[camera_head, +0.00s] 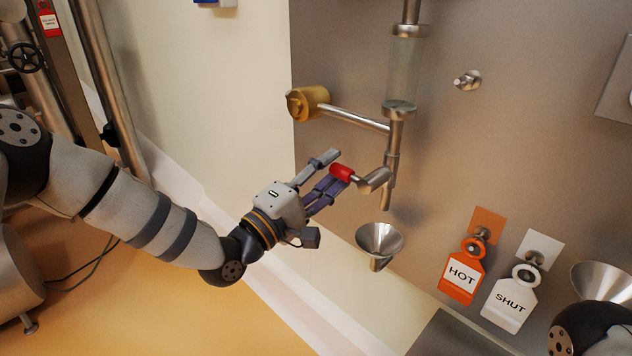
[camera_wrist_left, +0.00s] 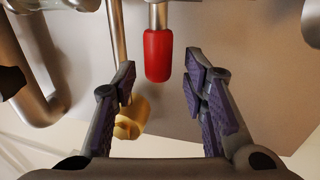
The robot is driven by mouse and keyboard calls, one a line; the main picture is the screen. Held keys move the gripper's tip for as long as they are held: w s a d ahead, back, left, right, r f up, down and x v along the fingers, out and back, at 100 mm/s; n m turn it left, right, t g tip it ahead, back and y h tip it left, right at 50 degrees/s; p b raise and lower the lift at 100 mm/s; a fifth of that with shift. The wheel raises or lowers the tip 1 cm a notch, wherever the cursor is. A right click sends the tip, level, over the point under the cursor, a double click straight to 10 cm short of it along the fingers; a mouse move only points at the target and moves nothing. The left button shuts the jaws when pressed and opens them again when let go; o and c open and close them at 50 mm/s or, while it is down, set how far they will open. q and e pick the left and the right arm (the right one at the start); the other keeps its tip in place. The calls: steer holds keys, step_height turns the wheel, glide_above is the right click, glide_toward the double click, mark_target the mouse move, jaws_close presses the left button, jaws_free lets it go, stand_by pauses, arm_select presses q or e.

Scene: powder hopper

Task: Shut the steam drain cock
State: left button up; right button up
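The steam drain cock has a lever with a red grip (camera_head: 342,172), joined to a steel valve body (camera_head: 375,180) at the lower end of the vertical pipe. The lever points left in the head view. My left gripper (camera_head: 328,172) is beside the red grip, with its fingers pointing toward the pipe. In the left wrist view the red grip (camera_wrist_left: 158,56) lies ahead, between and just beyond the open fingertips (camera_wrist_left: 158,82). The fingers look apart from the grip there. My right gripper is out of view; a dark arm joint shows at the lower right.
A steel funnel (camera_head: 379,241) sits under the pipe outlet. A brass fitting (camera_head: 308,103) ends the side pipe; it also shows in the left wrist view (camera_wrist_left: 131,119). An orange HOT tag (camera_head: 461,279) and a white SHUT tag (camera_head: 509,303) hang at the right.

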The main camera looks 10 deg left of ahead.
arm_select(q)
steer(key=v, duration=1)
steer(key=shift+s+a, duration=0.15)
steer(key=shift+s, duration=0.2)
steer(key=s+f+m+g+y+p, duration=0.5)
steer(key=s+f+g, duration=0.5)
steer(key=s+f, duration=0.9)
steer(key=s+a+f+m+g+y+p, duration=0.1)
steer(key=s+a+m+g+y, duration=0.1)
steer(key=s, duration=1.1)
steer(key=s+a+f+m+g+y+p, duration=0.1)
steer(key=s+a+m+g+y, duration=0.2)
steer(key=s, duration=1)
steer(key=a+g+y, duration=0.2)
steer(key=a+g, duration=0.2)
steer(key=a, duration=0.1)
steer(key=shift+s+a+f+m, duration=0.15)
steer(key=shift+s+a+m, duration=0.05)
steer(key=shift+a+m, duration=0.1)
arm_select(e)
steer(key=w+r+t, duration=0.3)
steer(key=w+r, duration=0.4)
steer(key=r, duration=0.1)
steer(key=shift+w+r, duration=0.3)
